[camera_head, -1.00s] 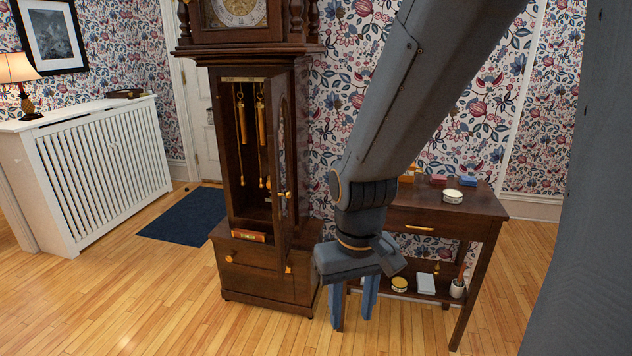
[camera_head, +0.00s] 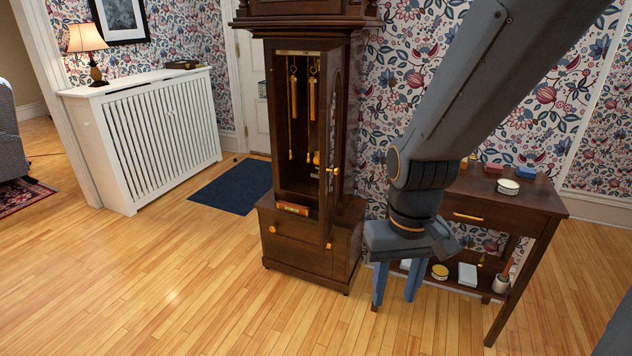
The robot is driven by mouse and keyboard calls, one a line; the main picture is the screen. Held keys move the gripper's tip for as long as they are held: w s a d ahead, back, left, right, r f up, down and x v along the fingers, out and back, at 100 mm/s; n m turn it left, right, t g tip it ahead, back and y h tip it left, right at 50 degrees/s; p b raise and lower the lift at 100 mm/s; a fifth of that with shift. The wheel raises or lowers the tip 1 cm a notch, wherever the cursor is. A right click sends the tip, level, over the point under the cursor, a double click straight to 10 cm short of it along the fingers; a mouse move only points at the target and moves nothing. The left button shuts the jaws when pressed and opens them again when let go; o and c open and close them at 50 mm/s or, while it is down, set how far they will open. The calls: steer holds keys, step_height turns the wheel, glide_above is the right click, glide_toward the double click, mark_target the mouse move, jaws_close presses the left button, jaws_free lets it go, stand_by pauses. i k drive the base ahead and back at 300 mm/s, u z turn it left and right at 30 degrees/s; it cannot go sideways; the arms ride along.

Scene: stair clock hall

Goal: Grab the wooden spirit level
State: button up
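A small reddish-brown bar with a pale patch in its middle (camera_head: 293,208) lies on the ledge at the front of the open clock case, left of the door. It looks like the wooden spirit level, but it is too small to be sure. My gripper (camera_head: 395,299) points down to the right of the clock, in front of the side table. Its two blue-grey fingers are apart, with nothing visible between them. It is well to the right of the bar and apart from it.
The tall clock's (camera_head: 355,235) narrow door (camera_head: 335,150) stands open toward me, between the bar and my gripper. The side table (camera_head: 545,203) carries small tins and boxes. A blue mat (camera_head: 235,187) and white radiator cover (camera_head: 165,130) are left. The front floor is clear.

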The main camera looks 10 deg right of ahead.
mark_target(305, 211)
steer(key=u, duration=0.35)
steer(key=i, duration=2.1)
steer(key=u, duration=0.15)
